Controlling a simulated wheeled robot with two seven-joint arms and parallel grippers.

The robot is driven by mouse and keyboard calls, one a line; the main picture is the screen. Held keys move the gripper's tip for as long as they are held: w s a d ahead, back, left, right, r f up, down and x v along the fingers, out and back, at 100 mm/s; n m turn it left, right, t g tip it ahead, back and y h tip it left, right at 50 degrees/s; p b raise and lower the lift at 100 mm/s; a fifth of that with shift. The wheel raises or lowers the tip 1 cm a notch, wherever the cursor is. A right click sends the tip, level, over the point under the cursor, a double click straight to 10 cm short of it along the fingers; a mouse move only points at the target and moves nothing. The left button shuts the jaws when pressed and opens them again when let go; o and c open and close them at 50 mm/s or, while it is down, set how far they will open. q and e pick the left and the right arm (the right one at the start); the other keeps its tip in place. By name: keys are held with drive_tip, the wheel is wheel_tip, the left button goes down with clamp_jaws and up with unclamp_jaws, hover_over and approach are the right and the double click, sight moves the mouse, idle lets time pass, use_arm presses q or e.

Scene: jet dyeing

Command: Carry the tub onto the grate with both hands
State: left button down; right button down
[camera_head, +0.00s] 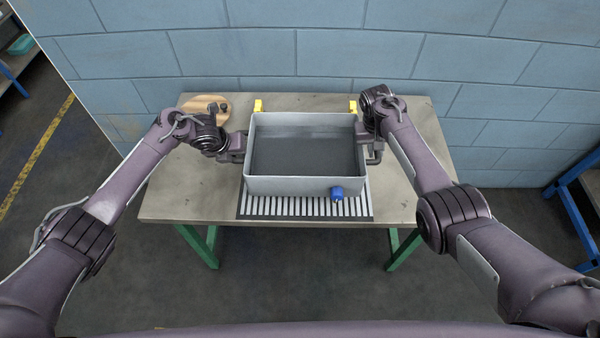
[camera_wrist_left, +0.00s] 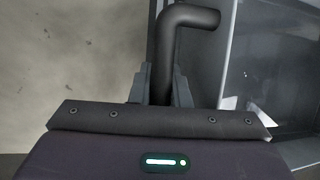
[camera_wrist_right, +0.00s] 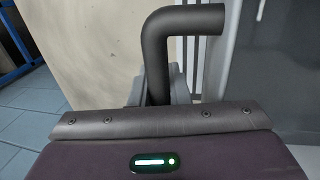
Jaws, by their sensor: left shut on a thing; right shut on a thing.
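The tub (camera_head: 305,185) is a grey open rectangular box with dark liquid or a dark floor inside. It is over the grate (camera_head: 300,208), a slatted panel with a dark frame at the table's front; I cannot tell whether it touches it. A blue knob (camera_head: 337,193) is on the tub's front wall. My left gripper (camera_head: 238,147) is shut on the tub's left handle, a dark bent bar (camera_wrist_left: 185,20). My right gripper (camera_head: 372,145) is shut on the right handle, a similar dark bar (camera_wrist_right: 180,22). The grate's rear part is hidden under the tub.
The table (camera_head: 180,195) has a pale top and green legs. Two yellow blocks (camera_head: 258,105) (camera_head: 352,106) stand behind the tub. A wooden board (camera_head: 207,105) with a dark item lies at the back left. A blue block wall (camera_head: 330,55) stands behind the table.

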use_arm(q)
drive_tip(key=shift+d+r, duration=0.1)
drive_tip(key=shift+d, duration=0.1)
use_arm(e)
drive_tip(key=shift+d, duration=0.25)
drive_tip(key=shift+a+f, duration=0.1)
